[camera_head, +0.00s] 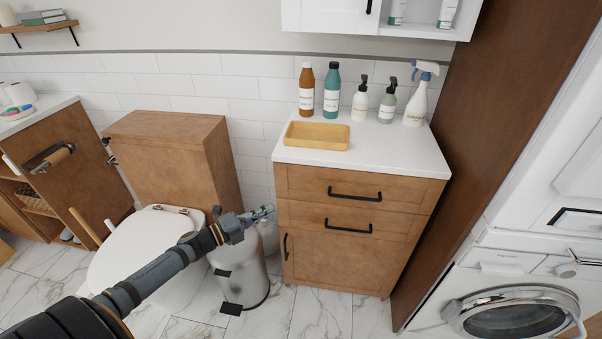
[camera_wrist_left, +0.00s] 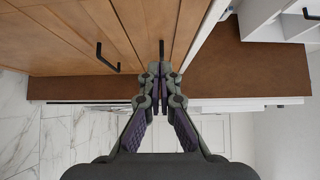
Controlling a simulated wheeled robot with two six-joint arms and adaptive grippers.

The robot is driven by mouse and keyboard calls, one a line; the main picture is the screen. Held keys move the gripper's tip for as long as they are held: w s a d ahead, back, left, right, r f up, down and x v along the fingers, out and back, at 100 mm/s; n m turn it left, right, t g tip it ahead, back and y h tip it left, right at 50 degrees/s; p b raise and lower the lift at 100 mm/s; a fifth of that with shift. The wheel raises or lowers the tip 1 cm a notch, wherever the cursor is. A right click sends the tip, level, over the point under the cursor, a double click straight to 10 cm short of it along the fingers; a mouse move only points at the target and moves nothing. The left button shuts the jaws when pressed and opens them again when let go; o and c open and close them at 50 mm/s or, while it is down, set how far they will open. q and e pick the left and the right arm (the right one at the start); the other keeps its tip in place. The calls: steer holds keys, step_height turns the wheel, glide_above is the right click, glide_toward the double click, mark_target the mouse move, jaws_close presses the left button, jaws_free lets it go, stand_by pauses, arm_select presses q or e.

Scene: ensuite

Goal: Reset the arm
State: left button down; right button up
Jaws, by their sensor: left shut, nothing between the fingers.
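My left gripper (camera_head: 262,214) reaches in from the lower left in the head view. It is in the air in front of the metal bin and left of the wooden cabinet (camera_head: 322,255). In the left wrist view my left gripper (camera_wrist_left: 161,100) has its fingertips together, with nothing between them. Wooden fronts with a black handle (camera_wrist_left: 107,58) show beyond it in that view. My right gripper is in neither view.
A metal bin (camera_head: 243,275) stands beside the toilet (camera_head: 134,248). The white counter (camera_head: 375,159) holds a wooden tray (camera_head: 317,136) and several bottles. A washing machine (camera_head: 515,310) is at the right. Some marble floor is clear in front of the cabinet.

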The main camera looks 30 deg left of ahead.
arm_select(q)
steer(key=s+a+f+n+g+y+p, duration=0.1)
steer(key=s+a+f+n+y+p, duration=0.1)
steer(key=a+f+n+y, duration=0.3)
steer(key=s+a+f+n+y+p, duration=0.2)
steer(key=a+f+n, duration=0.15)
steer(key=f, duration=0.45)
steer(key=s+f+n+g+y+p, duration=0.2)
steer(key=s+f+n+g+y, duration=0.15)
steer(key=s+f+n, duration=0.65)
steer(key=s+d+f+n+g+p, duration=0.1)
steer(key=s+d+f+g, duration=0.2)
steer(key=s, duration=0.6)
steer(key=s+d+f+n+g+p, duration=0.1)
steer(key=s+d+f+n+g, duration=0.1)
steer(key=s+d+f, duration=0.5)
steer(key=s+d+f+n+g+p, duration=0.2)
steer(key=s+d+f+g, duration=0.3)
steer(key=s, duration=0.7)
steer(key=shift+s+d+f+h, duration=0.25)
steer(key=shift+f+h, duration=0.2)
steer(key=shift+f, duration=0.35)
